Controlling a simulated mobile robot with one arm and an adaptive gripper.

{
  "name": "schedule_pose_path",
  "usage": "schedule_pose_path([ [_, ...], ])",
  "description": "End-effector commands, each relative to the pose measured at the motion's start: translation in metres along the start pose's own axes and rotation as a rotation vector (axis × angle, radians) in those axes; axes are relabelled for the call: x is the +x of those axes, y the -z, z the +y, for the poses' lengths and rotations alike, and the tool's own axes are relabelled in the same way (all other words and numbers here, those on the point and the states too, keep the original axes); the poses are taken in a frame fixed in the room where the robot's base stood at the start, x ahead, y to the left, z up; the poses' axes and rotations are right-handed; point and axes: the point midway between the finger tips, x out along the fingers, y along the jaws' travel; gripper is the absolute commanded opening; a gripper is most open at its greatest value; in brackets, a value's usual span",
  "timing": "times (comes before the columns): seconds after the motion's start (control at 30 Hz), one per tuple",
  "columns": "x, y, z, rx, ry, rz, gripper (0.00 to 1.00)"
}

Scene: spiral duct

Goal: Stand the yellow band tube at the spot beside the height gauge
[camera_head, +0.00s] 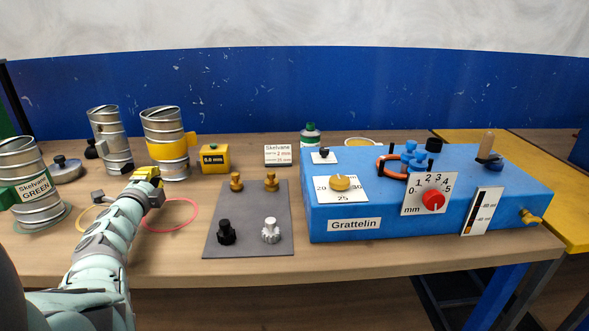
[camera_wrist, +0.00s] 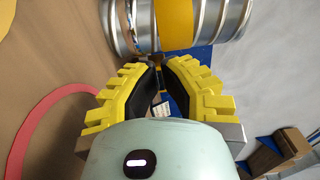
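The yellow band tube (camera_head: 166,128) is a ribbed metal duct with a yellow band and a side tab, upright at the back left of the table. It also shows across the top of the wrist view (camera_wrist: 178,22). A yellow box with a dark mm display (camera_head: 214,159), apparently the height gauge, stands just right of it. I cannot make out a marked spot beside that box. My gripper (camera_head: 148,176) is in front of the tube, apart from it in the head view. In the wrist view its yellow-ridged fingers (camera_wrist: 160,72) have a narrow empty gap between them.
A pink ring (camera_head: 188,221) lies flat near my gripper. A grey mat (camera_head: 250,215) with several knobs and a blue console (camera_head: 335,224) occupy the middle and right.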

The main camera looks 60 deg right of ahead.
Motion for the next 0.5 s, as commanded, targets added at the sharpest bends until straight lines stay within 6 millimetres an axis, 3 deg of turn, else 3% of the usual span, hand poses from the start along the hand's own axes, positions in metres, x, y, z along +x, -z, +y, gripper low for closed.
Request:
schedule_pose_path([
  [0.5,-0.052,0.003,0.0,0.002,-0.001,0.007,0.0],
])
